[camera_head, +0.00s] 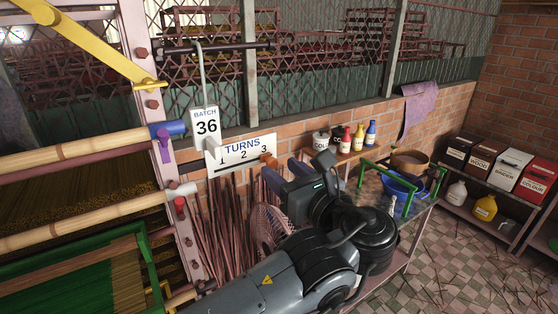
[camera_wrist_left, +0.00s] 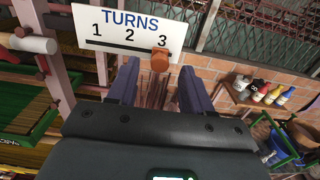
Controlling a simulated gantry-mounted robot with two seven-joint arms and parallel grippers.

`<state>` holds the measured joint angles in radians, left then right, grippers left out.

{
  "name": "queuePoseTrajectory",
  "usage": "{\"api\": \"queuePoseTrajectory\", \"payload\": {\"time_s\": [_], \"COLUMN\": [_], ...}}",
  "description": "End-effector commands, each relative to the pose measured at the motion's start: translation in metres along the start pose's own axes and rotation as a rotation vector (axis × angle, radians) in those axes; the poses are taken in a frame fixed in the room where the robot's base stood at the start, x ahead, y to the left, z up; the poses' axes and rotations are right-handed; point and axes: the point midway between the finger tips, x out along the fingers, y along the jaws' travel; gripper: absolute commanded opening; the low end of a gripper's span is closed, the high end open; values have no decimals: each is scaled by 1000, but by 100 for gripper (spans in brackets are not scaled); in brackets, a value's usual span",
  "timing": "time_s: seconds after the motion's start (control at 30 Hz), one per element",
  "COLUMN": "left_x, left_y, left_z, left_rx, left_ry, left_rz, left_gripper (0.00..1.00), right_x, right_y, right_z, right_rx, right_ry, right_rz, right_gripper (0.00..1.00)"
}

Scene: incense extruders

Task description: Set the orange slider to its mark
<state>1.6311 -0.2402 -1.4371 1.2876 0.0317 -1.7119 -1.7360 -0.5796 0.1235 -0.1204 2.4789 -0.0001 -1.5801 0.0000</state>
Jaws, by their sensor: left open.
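The orange slider (camera_head: 268,160) sits at the right end of the slot on the white TURNS board (camera_head: 236,154), just below the numeral 3. In the left wrist view the slider (camera_wrist_left: 160,59) shows under the 3, with 1 and 2 to its left on the board (camera_wrist_left: 111,20). My left gripper (camera_head: 284,174) is open, in front of and a little below the slider. In the left wrist view its two fingertips (camera_wrist_left: 160,74) stand either side of the slider, with no clear contact. My right gripper is not in view.
A card reading BATCH 36 (camera_head: 206,124) hangs from a hook above the board. Bamboo rollers (camera_head: 85,150) and a pink post (camera_head: 165,160) stand at left. Bottles (camera_head: 358,136) line a ledge at right, by a blue basin (camera_head: 402,190) on a bench.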

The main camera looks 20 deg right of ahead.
Motion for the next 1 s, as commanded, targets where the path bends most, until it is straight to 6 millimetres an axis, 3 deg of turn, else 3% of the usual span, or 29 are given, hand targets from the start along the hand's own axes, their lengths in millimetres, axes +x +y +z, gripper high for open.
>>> {"api": "queuePoseTrajectory", "payload": {"time_s": [0.2,0.57,0.9,1.0], "left_x": [18,22,21,21], "left_y": [0,0,0,0], "left_z": [0,0,0,0], "left_rx": [-1,-1,-1,-1], "left_ry": [1,0,0,0], "left_rz": [1,-1,-1,0], "left_gripper": [50,50,0,0], "right_x": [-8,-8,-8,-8], "right_y": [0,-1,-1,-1], "right_z": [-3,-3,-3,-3], "right_rx": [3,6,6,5], "right_ry": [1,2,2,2], "right_rz": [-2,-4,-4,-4], "right_gripper": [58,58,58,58]}}
